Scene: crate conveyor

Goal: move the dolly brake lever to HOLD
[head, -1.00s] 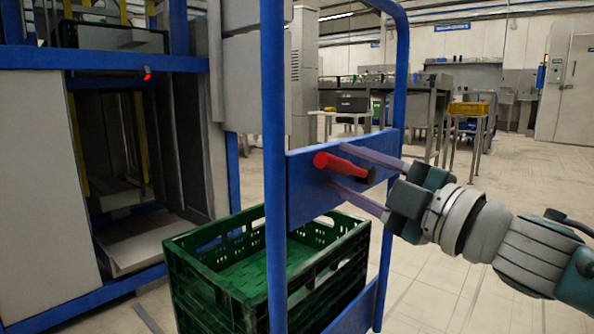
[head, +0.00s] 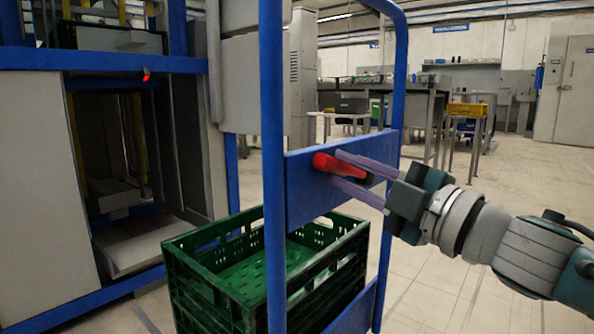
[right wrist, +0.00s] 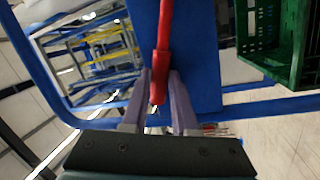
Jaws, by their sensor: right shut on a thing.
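The brake lever (head: 338,165) is a red handle on the blue panel (head: 306,196) of the dolly's upright frame. It lies nearly level in the head view, its right end slightly lower. My right gripper (head: 350,172) comes in from the right, its two pale fingers on either side of the lever's right end. In the right wrist view the lever (right wrist: 161,75) runs down between the fingertips (right wrist: 160,95), and the gripper is shut on it. Lettering for HOLD cannot be read. My left gripper is not in view.
A green crate (head: 205,287) sits on the dolly behind the frame's blue post (head: 273,120). A blue-framed machine (head: 110,295) with an open bay stands at the left. Tables and a yellow crate (head: 467,109) are farther back. The floor at the right is clear.

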